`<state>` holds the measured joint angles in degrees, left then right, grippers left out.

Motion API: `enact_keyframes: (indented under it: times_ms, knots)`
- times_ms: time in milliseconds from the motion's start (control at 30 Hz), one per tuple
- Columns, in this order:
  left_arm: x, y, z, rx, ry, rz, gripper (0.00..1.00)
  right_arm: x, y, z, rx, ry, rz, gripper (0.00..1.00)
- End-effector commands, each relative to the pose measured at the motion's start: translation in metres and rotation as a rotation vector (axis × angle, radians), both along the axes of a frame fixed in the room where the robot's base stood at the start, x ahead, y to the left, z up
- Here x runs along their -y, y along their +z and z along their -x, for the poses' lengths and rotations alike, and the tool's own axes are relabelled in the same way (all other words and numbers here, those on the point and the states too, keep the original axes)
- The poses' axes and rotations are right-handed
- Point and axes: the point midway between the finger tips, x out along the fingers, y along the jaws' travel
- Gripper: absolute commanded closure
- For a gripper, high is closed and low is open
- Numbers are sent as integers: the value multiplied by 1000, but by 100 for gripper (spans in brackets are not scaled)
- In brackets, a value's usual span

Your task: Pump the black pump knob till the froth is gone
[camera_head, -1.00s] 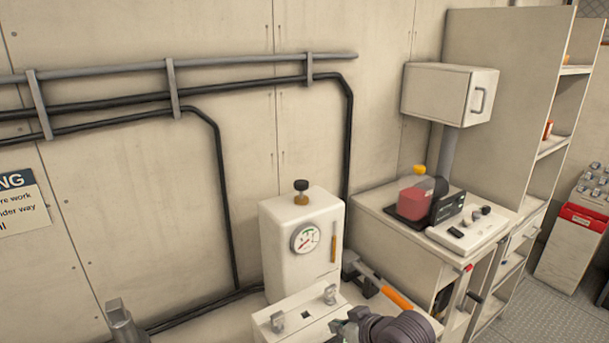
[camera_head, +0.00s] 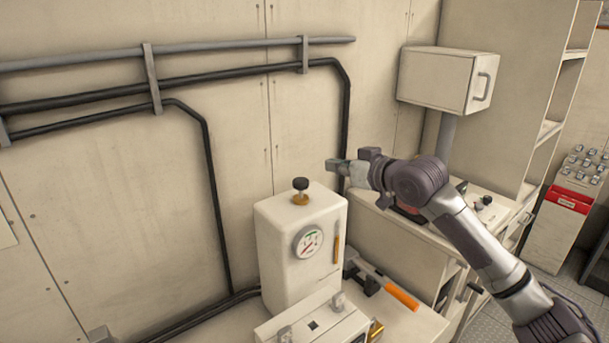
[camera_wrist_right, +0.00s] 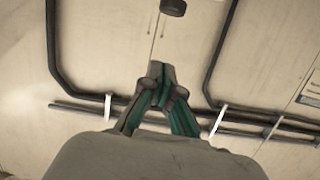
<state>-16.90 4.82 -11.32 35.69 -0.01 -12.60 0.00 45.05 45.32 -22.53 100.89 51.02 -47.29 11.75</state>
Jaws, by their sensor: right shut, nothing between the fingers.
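The black pump knob (camera_head: 300,184) stands on a brass collar on top of a cream box-shaped pump unit (camera_head: 290,262). A round white gauge (camera_head: 308,242) with red and green marks is on its front face. My right gripper (camera_head: 330,165) is just right of the knob and a little above it, pointing left, apart from it. Its fingers are shut and empty; the fingertips meet in the right wrist view (camera_wrist_right: 160,90). The dark knob shows at the top of that view (camera_wrist_right: 173,7). I see no froth in these frames. My left gripper is not in view.
Black and grey pipes (camera_head: 200,75) run along the wall behind. An orange-handled tool (camera_head: 400,294) lies right of the pump unit. The space left of the pump unit is clear.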

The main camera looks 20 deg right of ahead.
Motion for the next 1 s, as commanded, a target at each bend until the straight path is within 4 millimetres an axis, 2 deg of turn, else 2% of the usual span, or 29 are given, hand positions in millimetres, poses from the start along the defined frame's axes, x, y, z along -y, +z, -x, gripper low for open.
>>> enact_keyframes:
  times_ms: [167,267,733,800,1000]
  knots:
    - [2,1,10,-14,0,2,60,-1,0,-2,0,0,0,100]
    - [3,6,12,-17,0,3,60,-4,-1,-10,-1,0,-3,100]
    - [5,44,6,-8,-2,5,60,-36,-21,-92,-3,0,-2,100]
    - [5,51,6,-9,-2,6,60,-35,-35,-91,-7,-1,2,100]
    - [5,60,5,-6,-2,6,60,-36,-58,-91,-2,-1,1,100]
